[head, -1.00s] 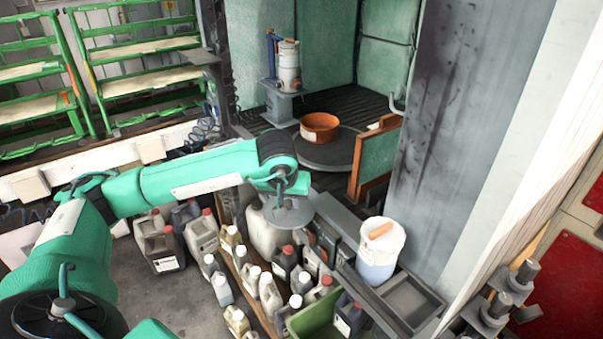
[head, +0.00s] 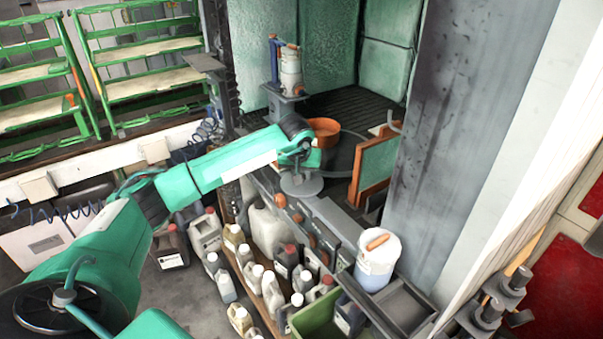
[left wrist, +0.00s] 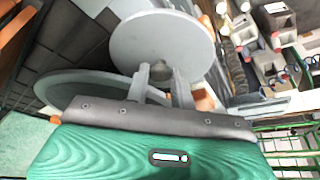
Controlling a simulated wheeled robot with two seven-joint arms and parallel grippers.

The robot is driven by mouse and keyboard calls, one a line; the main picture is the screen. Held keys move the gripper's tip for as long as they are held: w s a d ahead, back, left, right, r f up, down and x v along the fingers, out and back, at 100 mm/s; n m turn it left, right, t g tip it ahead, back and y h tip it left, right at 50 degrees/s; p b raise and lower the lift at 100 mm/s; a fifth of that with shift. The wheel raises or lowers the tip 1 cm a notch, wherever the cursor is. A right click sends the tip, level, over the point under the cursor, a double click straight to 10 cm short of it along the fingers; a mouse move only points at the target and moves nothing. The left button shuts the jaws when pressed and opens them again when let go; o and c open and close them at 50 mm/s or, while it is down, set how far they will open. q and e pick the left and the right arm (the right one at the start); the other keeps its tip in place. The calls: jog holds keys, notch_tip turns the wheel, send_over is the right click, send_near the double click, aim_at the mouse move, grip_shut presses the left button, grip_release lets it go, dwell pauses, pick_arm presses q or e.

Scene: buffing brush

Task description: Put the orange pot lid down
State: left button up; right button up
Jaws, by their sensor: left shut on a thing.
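My left gripper (head: 301,166) is shut on a round grey lid (head: 302,187), holding it by the small knob in its middle. In the left wrist view the grey disc (left wrist: 160,40) lies beyond the two fingers (left wrist: 162,82), which close on the knob. The lid is in the air near the front edge of the booth. The orange pot (head: 326,129) stands on the round grey turntable (head: 345,165) inside the booth, just behind my wrist, which hides part of it. My right gripper is not in view.
A cylinder on a stand (head: 290,70) is behind the pot. An orange-edged green panel (head: 376,165) stands right of the turntable. Several jugs and bottles (head: 270,230) crowd the floor in front. A white bucket (head: 378,260) is at the right, beside a grey pillar (head: 470,120).

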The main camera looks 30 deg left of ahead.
pick_arm(q)
jog(key=shift+f, duration=0.3)
jog(key=shift+s+f, duration=0.1)
jog(key=shift+s, duration=0.05)
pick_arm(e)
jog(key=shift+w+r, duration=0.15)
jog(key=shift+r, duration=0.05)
pick_arm(q)
jog(key=shift+f, duration=0.1)
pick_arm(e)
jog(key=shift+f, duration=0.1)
pick_arm(q)
jog(key=o, duration=1)
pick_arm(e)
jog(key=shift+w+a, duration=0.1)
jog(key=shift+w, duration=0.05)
